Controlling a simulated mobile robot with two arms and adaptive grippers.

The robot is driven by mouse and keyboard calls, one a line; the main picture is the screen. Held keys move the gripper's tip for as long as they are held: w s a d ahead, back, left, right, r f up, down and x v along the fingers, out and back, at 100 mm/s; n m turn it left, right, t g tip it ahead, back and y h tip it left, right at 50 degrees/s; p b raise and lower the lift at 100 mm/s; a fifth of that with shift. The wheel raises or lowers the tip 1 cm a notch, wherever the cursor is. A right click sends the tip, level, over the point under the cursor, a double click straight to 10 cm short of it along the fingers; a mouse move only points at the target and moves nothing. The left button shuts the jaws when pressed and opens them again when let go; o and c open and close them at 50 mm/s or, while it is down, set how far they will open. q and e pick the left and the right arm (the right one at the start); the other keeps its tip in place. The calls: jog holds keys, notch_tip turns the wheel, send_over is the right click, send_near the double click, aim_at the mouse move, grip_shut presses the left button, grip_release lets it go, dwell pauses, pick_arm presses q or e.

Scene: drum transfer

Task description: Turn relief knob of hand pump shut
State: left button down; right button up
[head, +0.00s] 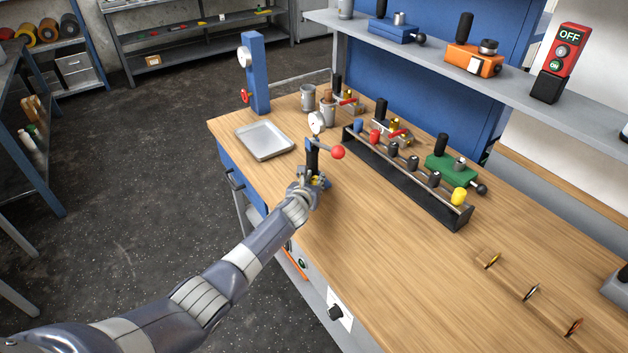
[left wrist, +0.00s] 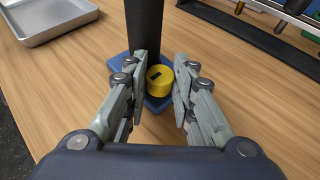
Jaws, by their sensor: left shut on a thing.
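The hand pump (head: 312,158) stands on the wooden bench, with a dark upright column, a round white gauge on top and a lever ending in a red ball (head: 338,152). In the left wrist view its dark column (left wrist: 144,28) rises from a blue base (left wrist: 122,66). The yellow relief knob (left wrist: 159,80), with a dark mark on its face, sits low at the front of the column. My left gripper (head: 316,187) is at the pump's foot. In the left wrist view its fingers (left wrist: 160,88) are shut on the knob, one on each side. My right gripper is out of view.
A metal tray (head: 265,141) lies left of the pump. A dark rack (head: 405,182) with several coloured handles stands to the right. Behind are a metal cup (head: 308,98) and a blue post (head: 255,75).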

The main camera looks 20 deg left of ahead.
pick_arm(q)
jog(key=c, duration=1.3)
grip_release()
jog(key=shift+c, duration=0.2)
jog(key=shift+s, duration=0.15)
jog(key=shift+s+r, duration=0.3)
jog(key=shift+s, duration=0.2)
jog(key=shift+v, duration=5.3)
